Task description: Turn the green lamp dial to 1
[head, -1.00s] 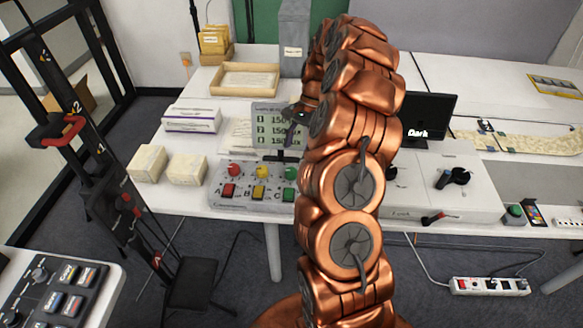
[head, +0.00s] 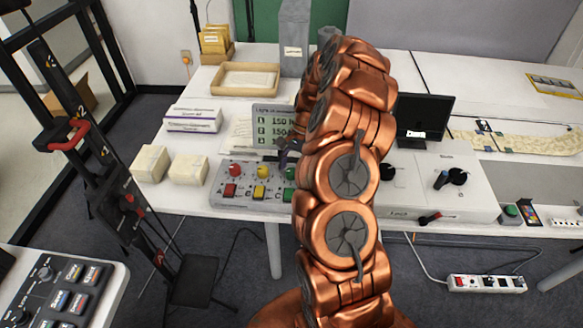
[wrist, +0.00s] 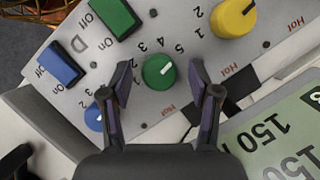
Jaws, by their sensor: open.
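The green dial (wrist: 158,71) is a round knob with a white pointer mark on the grey lamp panel (wrist: 175,25). In the wrist view the pointer aims to the upper right; small printed numerals stand around the dial, upside down. My gripper (wrist: 160,74) is open, with one dark finger on each side of the dial; contact is not clear. In the head view my arm covers part of the panel, and only a bit of the green dial (head: 290,173) shows beside it.
A yellow dial (wrist: 233,17), a blue dial (wrist: 94,117) and green and blue On/Off switches are close around the green dial. A display (head: 275,125) with "150" readings stands behind the panel. Pale boxes (head: 150,163) sit to the left.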

